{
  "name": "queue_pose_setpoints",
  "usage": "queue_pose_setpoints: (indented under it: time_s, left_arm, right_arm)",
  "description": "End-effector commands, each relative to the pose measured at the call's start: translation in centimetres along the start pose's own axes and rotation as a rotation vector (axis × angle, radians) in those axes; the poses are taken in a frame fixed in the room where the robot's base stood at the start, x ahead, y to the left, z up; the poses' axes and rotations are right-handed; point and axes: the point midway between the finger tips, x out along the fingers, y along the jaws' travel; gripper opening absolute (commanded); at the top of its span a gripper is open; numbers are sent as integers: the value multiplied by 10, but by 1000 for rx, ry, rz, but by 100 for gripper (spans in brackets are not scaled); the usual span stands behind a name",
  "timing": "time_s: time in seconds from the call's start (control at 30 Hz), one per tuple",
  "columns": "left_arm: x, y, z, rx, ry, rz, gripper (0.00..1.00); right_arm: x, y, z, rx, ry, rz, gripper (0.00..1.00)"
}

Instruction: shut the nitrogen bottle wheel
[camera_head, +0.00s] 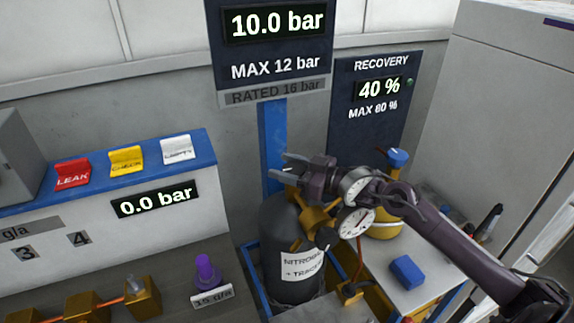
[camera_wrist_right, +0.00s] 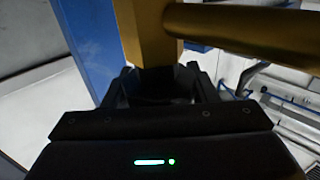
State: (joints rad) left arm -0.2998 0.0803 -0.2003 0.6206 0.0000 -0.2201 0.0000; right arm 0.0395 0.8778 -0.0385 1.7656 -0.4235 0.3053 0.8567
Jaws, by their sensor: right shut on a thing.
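The nitrogen bottle (camera_head: 283,235) is a dark cylinder with a white nitrogen label, standing upright in a blue-edged frame. A brass valve (camera_head: 316,220) with gauges tops it. My right gripper (camera_head: 290,166) reaches in from the right above the bottle, its fingers pointing left. In the right wrist view my right gripper (camera_wrist_right: 160,82) is shut on a dark part below the brass valve body (camera_wrist_right: 150,35). This part appears to be the bottle's wheel, but the fingers and shadow hide most of it. My left gripper is out of view.
A pressure display (camera_head: 277,25) reads 10.0 bar on a blue post (camera_head: 271,135) behind the bottle. A recovery panel (camera_head: 380,90) reads 40 %. A yellow cylinder with a blue knob (camera_head: 397,158) is behind my right arm. A blue block (camera_head: 407,271) lies at right.

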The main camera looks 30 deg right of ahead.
Motion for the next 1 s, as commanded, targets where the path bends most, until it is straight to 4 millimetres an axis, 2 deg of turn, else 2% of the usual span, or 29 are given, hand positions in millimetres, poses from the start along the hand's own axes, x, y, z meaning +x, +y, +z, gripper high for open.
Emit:
queue_pose_setpoints:
  time_s: [0.03, 0.2, 0.57, 0.6, 0.77, 1.0]
  left_arm:
    - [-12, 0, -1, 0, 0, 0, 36]
    - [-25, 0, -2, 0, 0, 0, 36]
    - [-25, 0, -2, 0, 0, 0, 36]
    - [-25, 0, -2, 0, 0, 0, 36]
    - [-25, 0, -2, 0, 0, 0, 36]
    - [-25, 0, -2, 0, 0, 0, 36]
  right_arm:
    - [0, -2, -4, 7, 0, 38, 30]
    - [0, 2, -3, 5, 0, 171, 30]
    - [-1, 4, -1, 1, -1, 214, 30]
    - [-1, 4, -1, 1, -1, 214, 54]
    - [-1, 4, -1, 0, -1, 214, 75]
    - [-1, 4, -1, 1, -2, 213, 75]
